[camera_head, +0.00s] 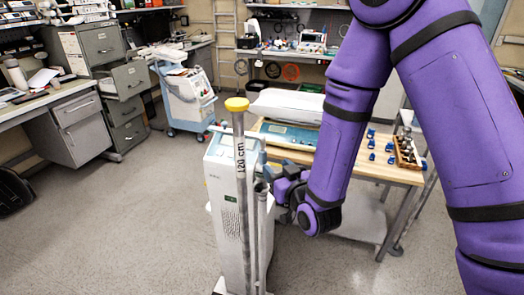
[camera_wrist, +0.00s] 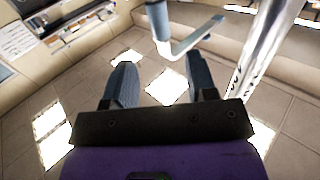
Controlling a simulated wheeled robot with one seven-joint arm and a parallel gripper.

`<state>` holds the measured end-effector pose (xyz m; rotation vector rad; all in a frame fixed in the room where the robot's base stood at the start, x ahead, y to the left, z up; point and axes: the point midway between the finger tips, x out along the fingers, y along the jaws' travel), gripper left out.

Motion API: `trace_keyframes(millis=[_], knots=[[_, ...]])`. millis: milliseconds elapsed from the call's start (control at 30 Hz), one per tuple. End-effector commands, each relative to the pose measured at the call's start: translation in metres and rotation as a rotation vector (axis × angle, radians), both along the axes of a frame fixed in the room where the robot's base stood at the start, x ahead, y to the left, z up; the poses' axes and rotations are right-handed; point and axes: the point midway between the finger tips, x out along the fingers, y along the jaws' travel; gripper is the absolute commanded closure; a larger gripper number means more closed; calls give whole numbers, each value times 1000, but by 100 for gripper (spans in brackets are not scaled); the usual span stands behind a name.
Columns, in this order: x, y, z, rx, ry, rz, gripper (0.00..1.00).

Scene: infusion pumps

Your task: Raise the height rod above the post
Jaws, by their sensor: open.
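The height rod (camera_head: 241,190) is a grey upright rod with a yellow cap (camera_head: 237,104) and a "120 cm" mark. It stands in front of the white pump unit (camera_head: 222,185). A shorter grey tube (camera_head: 262,235), apparently the post, stands close to its right. My gripper (camera_head: 272,178) is to the right of the rod, near the tube's top. In the wrist view my gripper (camera_wrist: 162,78) is open, with nothing between its fingers. A shiny metal pole (camera_wrist: 268,45) with dark marks, apparently the rod, passes right of the fingers. A pale blue bar (camera_wrist: 190,38) lies ahead of them.
A wooden-topped table (camera_head: 350,164) with blue pieces and a small rack (camera_head: 407,152) stands behind my arm. A blue and white cart (camera_head: 188,98) and grey drawer cabinets (camera_head: 104,80) are at the back left. The floor at left (camera_head: 110,220) is clear.

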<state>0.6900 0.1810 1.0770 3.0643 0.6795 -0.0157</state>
Motion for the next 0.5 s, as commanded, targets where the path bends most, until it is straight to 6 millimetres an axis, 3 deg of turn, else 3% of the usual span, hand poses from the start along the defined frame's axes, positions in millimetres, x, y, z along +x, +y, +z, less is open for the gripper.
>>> trace_keyframes(millis=[167,500], knots=[[5,4,-2,6,-11,0,48],[55,27,-1,6,-11,0,48]])
